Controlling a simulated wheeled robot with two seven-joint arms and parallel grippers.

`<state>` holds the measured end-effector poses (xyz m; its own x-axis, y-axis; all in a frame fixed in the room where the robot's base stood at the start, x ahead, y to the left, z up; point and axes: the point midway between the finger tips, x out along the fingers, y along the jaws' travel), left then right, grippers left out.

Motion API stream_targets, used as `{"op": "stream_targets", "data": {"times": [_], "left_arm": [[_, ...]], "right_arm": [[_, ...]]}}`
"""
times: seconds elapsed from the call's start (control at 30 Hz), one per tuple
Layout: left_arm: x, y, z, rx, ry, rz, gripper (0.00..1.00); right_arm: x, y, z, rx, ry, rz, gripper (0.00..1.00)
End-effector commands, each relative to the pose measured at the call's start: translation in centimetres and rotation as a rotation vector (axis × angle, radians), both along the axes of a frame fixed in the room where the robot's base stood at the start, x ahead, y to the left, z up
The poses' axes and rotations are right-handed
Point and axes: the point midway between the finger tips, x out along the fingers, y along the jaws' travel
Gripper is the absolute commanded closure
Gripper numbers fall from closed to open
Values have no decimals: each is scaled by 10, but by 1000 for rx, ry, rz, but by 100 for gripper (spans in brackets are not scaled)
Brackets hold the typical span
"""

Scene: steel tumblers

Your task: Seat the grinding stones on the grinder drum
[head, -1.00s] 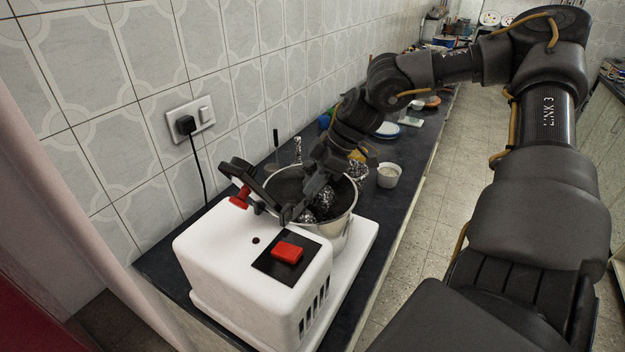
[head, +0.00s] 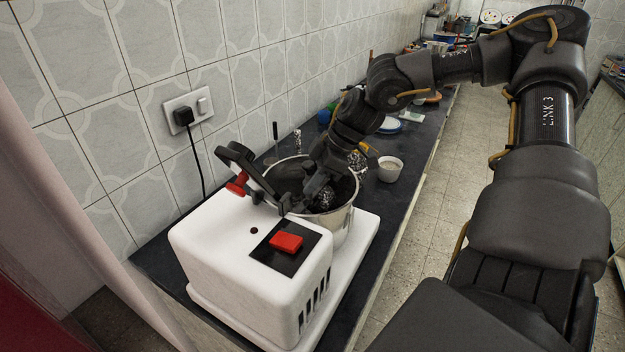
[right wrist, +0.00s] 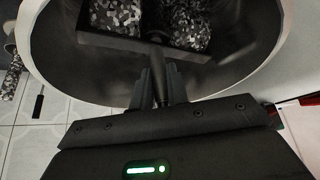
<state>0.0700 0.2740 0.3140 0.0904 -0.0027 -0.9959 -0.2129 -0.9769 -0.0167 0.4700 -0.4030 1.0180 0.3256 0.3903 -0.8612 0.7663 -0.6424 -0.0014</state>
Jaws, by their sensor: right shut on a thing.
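The steel grinder drum (head: 343,222) stands on the white grinder base. The grinding stones (head: 325,198), speckled black and white, are inside the drum's mouth. In the right wrist view the two stones (right wrist: 190,24) hang on a dark crossbar (right wrist: 110,45) with a short stem. My right gripper (right wrist: 160,88) is shut on that stem, and the stones are within the drum rim (right wrist: 60,85). In the head view the right gripper (head: 314,186) reaches down into the drum and partly hides the stones. Whether they touch the drum's floor is hidden. My left gripper is not in view.
The white grinder base (head: 215,262) has a red switch (head: 286,242). A black arm with a red knob (head: 237,184) rises close beside the drum. A small white cup (head: 389,170) stands right of the drum. The tiled wall is close on the left.

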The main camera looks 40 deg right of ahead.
Motion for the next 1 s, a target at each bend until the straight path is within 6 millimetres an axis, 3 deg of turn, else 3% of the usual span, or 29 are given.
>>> {"op": "stream_targets", "data": {"times": [1.0], "left_arm": [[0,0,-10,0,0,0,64]], "right_arm": [[1,1,-9,1,-6,1,100]]}}
